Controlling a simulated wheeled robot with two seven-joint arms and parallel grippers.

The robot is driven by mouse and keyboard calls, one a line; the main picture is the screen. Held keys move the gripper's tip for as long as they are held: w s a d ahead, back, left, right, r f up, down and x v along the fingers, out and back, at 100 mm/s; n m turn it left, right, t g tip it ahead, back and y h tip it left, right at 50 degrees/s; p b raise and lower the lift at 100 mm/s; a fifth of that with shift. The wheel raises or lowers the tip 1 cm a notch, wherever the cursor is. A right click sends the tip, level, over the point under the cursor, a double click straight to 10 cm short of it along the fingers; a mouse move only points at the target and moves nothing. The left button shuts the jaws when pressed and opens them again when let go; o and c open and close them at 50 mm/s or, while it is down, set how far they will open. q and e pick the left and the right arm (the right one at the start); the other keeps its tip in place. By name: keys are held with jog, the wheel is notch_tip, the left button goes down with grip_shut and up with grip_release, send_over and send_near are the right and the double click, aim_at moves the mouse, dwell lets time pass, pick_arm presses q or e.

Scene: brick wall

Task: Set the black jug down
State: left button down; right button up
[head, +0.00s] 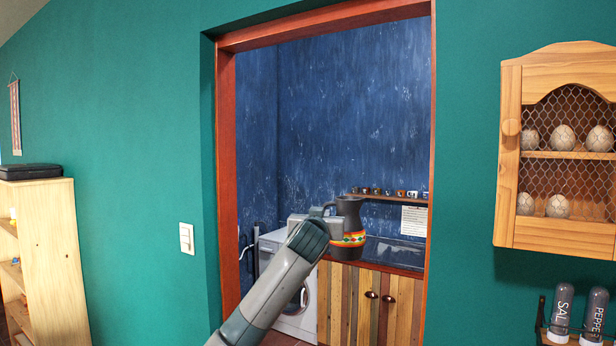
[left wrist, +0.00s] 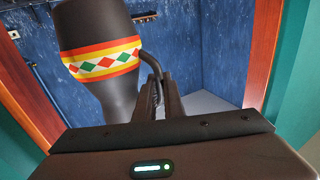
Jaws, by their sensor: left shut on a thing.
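The black jug (head: 349,222) has a red, yellow and green patterned band. In the head view it is held up in the doorway, in front of the dark counter. My left gripper (head: 318,222) comes in from the left and is shut on the jug's handle side. In the left wrist view the jug (left wrist: 98,58) fills the upper left, and its thin handle runs down between the fingers of my left gripper (left wrist: 158,98). The jug looks close to upright in the head view. My right gripper is not in view.
A red door frame (head: 226,180) surrounds the opening. Beyond it are a dark countertop (head: 398,252) over wooden cabinets (head: 372,305), a white washing machine (head: 296,322) and a small shelf of cups (head: 410,200). A wooden egg cabinet (head: 510,160) hangs on the right wall.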

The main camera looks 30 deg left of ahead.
pick_arm(q)
jog(key=s+d+f+m+h, duration=0.15)
jog(key=s+d+f, duration=0.3)
jog(key=f, duration=0.45)
jog(key=s+d+f+m+t+h, duration=0.1)
jog(key=s+d+f+h, duration=0.1)
jog(key=s+d+f, duration=0.5)
jog(key=s+d+f+m+h, duration=0.15)
jog(key=s+f, duration=0.35)
jog(key=f, duration=0.6)
jog(key=s+d+f+h+b, duration=0.2)
jog(key=s+d+f+b, duration=0.5)
jog(key=s+d+f, duration=0.5)
jog(key=shift+s+d+f, duration=0.4)
jog(key=shift+s+d, duration=0.2)
jog(key=shift+s, duration=0.25)
